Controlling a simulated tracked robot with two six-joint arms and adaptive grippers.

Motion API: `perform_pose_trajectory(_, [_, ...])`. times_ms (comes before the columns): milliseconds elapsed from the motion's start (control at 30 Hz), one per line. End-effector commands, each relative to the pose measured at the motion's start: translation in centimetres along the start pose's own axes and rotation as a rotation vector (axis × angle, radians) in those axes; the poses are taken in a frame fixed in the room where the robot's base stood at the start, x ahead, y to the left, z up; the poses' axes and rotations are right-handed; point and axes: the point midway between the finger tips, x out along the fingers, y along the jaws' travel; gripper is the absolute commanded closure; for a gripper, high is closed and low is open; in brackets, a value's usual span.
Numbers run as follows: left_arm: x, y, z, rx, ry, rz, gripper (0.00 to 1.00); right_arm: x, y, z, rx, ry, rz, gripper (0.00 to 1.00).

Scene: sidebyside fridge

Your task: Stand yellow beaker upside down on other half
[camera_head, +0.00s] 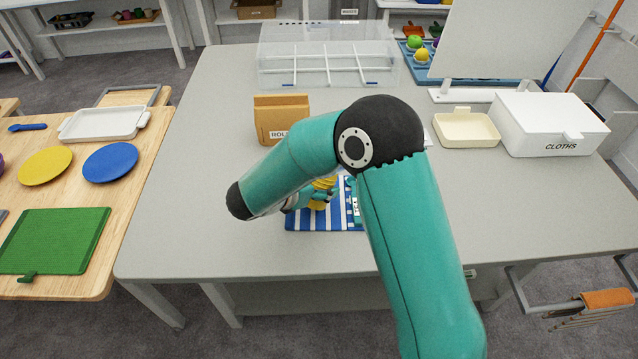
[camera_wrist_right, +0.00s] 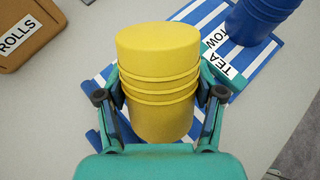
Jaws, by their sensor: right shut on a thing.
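The yellow beaker (camera_wrist_right: 158,45) is between the fingers of my right gripper (camera_wrist_right: 160,88), which is shut on its ridged side. Its closed flat end faces up, so it is upside down. In the head view the beaker (camera_head: 325,183) shows only partly behind my right gripper (camera_head: 318,197), over the blue-and-white striped tea towel (camera_head: 300,222). I cannot tell whether it touches the towel (camera_wrist_right: 200,14). A blue beaker (camera_wrist_right: 258,18) stands on the towel to the right, apart from the yellow one. My right arm hides part of the towel. My left gripper is not in view.
A brown ROLLS box (camera_head: 268,116) stands behind the towel. A clear divided tray (camera_head: 320,75) is at the back. A cream tray (camera_head: 465,129) and white CLOTHS box (camera_head: 548,126) are at right. The grey table (camera_head: 210,200) is clear left of the towel.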

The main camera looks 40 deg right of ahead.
Motion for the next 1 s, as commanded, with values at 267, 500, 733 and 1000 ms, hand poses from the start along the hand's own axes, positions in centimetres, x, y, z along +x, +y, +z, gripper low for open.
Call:
perform_pose_trajectory(267, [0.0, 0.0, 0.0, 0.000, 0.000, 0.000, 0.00, 0.0, 0.0, 0.0, 0.000, 0.000, 0.000, 0.73])
perform_pose_trajectory(500, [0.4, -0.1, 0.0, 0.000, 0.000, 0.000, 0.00, 0.2, 0.0, -0.4, 0.000, 0.000, 0.000, 0.73])
perform_pose_trajectory(733, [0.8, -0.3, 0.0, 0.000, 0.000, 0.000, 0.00, 0.5, 0.0, -0.8, 0.000, 0.000, 0.000, 0.73])
perform_pose_trajectory(1000, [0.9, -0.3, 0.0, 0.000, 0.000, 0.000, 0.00, 0.6, 0.0, -0.9, 0.000, 0.000, 0.000, 0.12])
